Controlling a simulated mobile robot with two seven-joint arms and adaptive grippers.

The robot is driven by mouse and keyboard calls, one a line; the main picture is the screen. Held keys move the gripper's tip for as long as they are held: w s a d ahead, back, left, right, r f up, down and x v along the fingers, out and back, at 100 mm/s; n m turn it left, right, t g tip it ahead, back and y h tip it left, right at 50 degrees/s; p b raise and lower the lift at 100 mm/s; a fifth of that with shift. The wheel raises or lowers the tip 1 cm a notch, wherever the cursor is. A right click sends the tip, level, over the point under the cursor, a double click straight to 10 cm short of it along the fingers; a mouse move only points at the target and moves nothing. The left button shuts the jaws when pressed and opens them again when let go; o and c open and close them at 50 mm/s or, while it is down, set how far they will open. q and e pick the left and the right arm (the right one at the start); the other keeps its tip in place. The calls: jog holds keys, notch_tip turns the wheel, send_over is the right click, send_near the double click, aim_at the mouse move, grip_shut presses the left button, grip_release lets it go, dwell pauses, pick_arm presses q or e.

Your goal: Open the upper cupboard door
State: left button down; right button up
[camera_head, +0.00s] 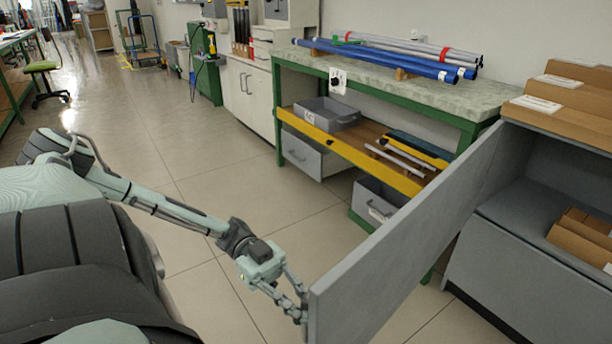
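The grey cupboard door (402,245) stands swung wide open at the lower right, its broad face toward me. Its free edge points to the bottom middle of the view. The cupboard (535,260) behind it is open, with a grey shelf and a dark inside. My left gripper (301,311) is at the far side of the door's free edge, its fingertips at or very near that edge. The door's edge partly hides the fingertips, so I cannot tell whether they grip it. No handle shows. My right gripper is not in view.
Brown boxes (570,100) sit on the cupboard top, and more (583,238) lie inside. A green-framed workbench (425,88) with blue and grey rods (385,57) stands behind the door. The tiled floor (190,150) left of the bench is clear.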

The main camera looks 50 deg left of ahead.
pick_arm(q)
jog(key=c, duration=1.5)
grip_release()
jog(key=a, duration=1.2)
jog(key=shift+s, duration=0.15)
